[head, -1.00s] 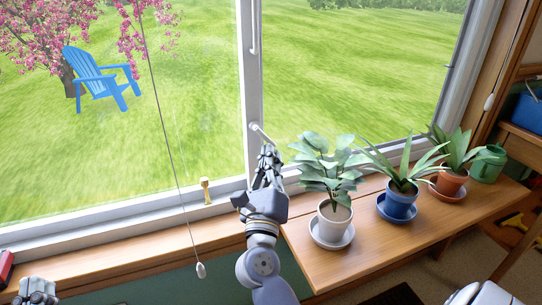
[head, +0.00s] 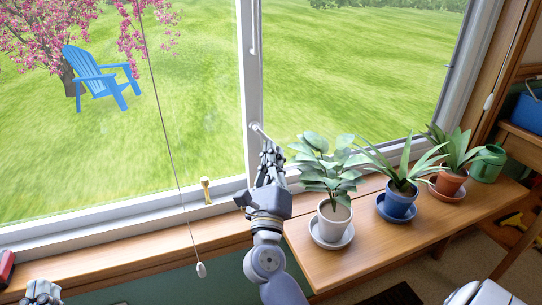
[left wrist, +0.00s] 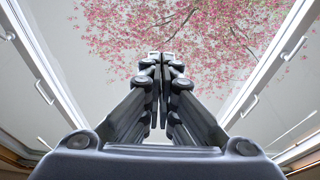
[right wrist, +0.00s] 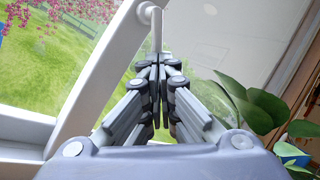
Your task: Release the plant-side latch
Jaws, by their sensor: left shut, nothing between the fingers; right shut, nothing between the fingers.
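A white handle with a round knob (head: 256,127) is on the window's middle post, left of the plants. The right wrist view shows the knob (right wrist: 147,12) with a thin lever (right wrist: 157,32) hanging down from it. My right gripper (head: 268,150) is shut and empty, its fingertips just under the handle. In the right wrist view its tips (right wrist: 158,62) overlap the lever's lower end; I cannot tell if they touch. A brass latch (head: 206,190) stands on the left window's lower frame, apart from the gripper. My left gripper (head: 42,291) is shut and empty at the lower left.
Potted plants stand on the wooden shelf (head: 350,262); the nearest, in a white pot (head: 334,222), is close right of my right gripper. A blind cord with a weight (head: 201,269) hangs left of my right arm. A green watering can (head: 488,164) is at far right.

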